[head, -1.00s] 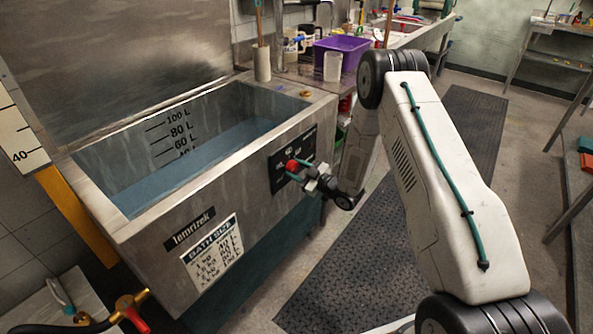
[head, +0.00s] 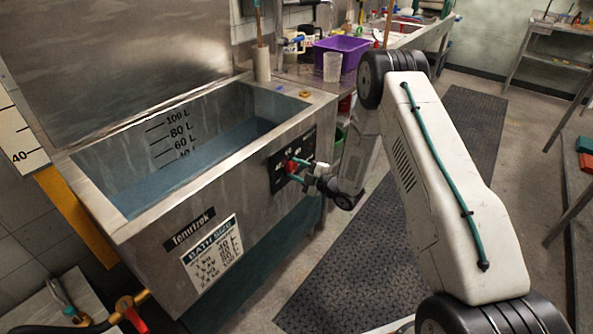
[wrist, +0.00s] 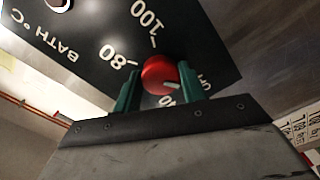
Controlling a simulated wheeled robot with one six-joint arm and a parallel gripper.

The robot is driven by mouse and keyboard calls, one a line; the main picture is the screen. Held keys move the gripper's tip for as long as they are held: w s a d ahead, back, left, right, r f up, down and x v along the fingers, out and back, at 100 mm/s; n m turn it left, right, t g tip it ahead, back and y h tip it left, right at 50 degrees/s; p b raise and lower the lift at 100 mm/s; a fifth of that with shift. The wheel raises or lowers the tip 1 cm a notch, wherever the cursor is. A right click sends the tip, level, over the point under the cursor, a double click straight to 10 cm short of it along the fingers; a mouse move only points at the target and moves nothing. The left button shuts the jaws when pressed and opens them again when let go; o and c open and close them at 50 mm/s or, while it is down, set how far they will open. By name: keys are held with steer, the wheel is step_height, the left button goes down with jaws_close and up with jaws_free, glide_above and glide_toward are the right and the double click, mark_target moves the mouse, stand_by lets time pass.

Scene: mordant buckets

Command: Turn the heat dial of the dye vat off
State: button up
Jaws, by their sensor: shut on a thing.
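The dye vat (head: 150,242) is a steel tank with blue liquid in it, at the left in the head view. Its black control panel (head: 308,145) is on the front at the right end. The red heat dial (wrist: 158,75) has a pale pointer mark and sits on the panel, which reads BATH °C with 80 and 100 beside the dial. In the head view the dial (head: 291,167) is partly covered by my gripper. My gripper (wrist: 158,88) is shut on the dial, with one green finger on each side. The label at the dial's lower right is partly hidden by a finger.
A red-handled valve (head: 132,314) is at the lower left. A dark floor mat (head: 345,275) lies clear in front of the vat.

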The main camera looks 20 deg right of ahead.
steer(key=shift+s+f, duration=0.1)
stand_by(0.3)
steer(key=o, duration=1)
steer(key=shift+c, duration=0.2)
steer(key=v, duration=0.7)
steer(key=shift+s+d, duration=0.2)
steer(key=shift+s, duration=0.1)
